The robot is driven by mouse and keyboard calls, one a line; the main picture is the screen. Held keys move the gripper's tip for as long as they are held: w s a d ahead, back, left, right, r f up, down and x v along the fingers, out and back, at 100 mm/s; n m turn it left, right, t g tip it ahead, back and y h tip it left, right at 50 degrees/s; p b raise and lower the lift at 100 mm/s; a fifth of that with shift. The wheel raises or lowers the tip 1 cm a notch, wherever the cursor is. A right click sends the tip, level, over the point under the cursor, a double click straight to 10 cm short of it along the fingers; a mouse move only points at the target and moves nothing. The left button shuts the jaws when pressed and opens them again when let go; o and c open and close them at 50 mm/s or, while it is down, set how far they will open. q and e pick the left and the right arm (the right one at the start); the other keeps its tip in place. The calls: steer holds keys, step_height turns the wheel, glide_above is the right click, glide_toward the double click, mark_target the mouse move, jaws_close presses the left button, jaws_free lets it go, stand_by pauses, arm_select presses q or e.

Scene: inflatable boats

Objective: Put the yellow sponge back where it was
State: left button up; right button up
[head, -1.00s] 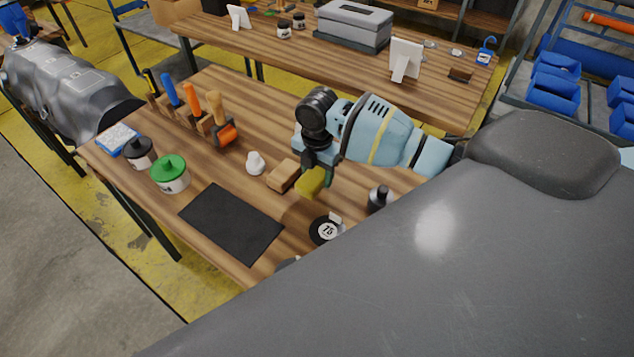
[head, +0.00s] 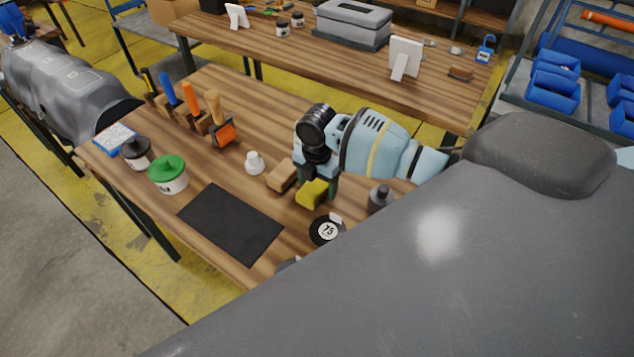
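The yellow sponge (head: 312,193) is at my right gripper (head: 316,184), between its fingers, low over the wooden table (head: 262,108). Whether its underside touches the table I cannot tell. The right gripper points down and looks shut on the sponge; the sponge hides part of the fingers. A tan wooden block (head: 282,176) lies just left of the sponge. A black round tape roll (head: 326,230) with a white label lies in front of it. My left gripper is not in view.
A dark bottle (head: 381,198) stands right of the sponge. A white small bottle (head: 254,162), a green-lidded jar (head: 168,174), a black mat (head: 231,223) and a rack of tools (head: 198,120) are to the left. A dark grey surface hides the table's lower right.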

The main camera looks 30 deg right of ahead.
mark_target(317, 183)
step_height(317, 183, up, 12)
steer(key=shift+r+p, duration=0.15)
steer(key=shift+p, duration=0.3)
stand_by(0.5)
